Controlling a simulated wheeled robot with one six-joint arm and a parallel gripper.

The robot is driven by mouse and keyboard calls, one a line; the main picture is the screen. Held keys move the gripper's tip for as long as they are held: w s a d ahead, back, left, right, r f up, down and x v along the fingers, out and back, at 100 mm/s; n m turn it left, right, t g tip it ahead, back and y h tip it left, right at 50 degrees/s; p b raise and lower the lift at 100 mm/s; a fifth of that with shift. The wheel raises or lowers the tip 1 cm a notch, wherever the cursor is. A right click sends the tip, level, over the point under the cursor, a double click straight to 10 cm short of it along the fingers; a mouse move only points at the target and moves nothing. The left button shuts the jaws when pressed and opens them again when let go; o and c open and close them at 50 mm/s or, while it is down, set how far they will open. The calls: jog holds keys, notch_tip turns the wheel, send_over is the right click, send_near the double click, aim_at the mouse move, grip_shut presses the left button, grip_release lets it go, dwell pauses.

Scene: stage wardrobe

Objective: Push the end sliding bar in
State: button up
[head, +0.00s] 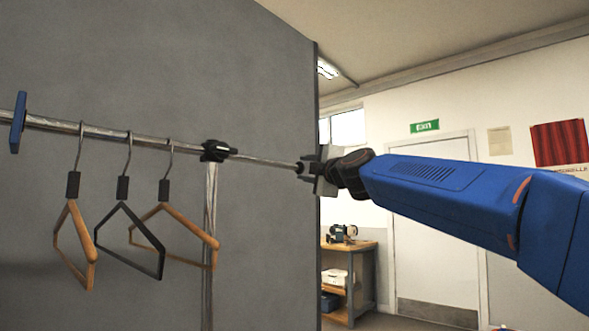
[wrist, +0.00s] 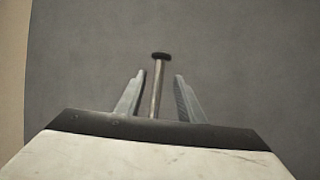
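The end sliding bar (head: 262,160) is a thin metal rod that sticks out to the right from a black clamp (head: 216,151) on the clothes rail. It ends in a dark cap beside my gripper (head: 310,170). In the wrist view a thin rod (wrist: 156,92) with a dark cap (wrist: 161,56) shows between the two fingers of my gripper (wrist: 160,78). The fingers stand apart, with a gap on each side of the rod. In the head view the fingers are small and partly hidden by my wrist.
Hangers, two wooden (head: 84,245) and one black (head: 145,230), hang on the rail (head: 95,131) left of the clamp. A blue end piece (head: 18,122) sits at the rail's far left. A grey wall (head: 260,80) stands behind. A wooden workbench (head: 362,246) stands at the back.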

aim_at(296, 168)
jog(key=x, duration=0.8)
jog(key=shift+a+r, duration=0.1)
grip_shut()
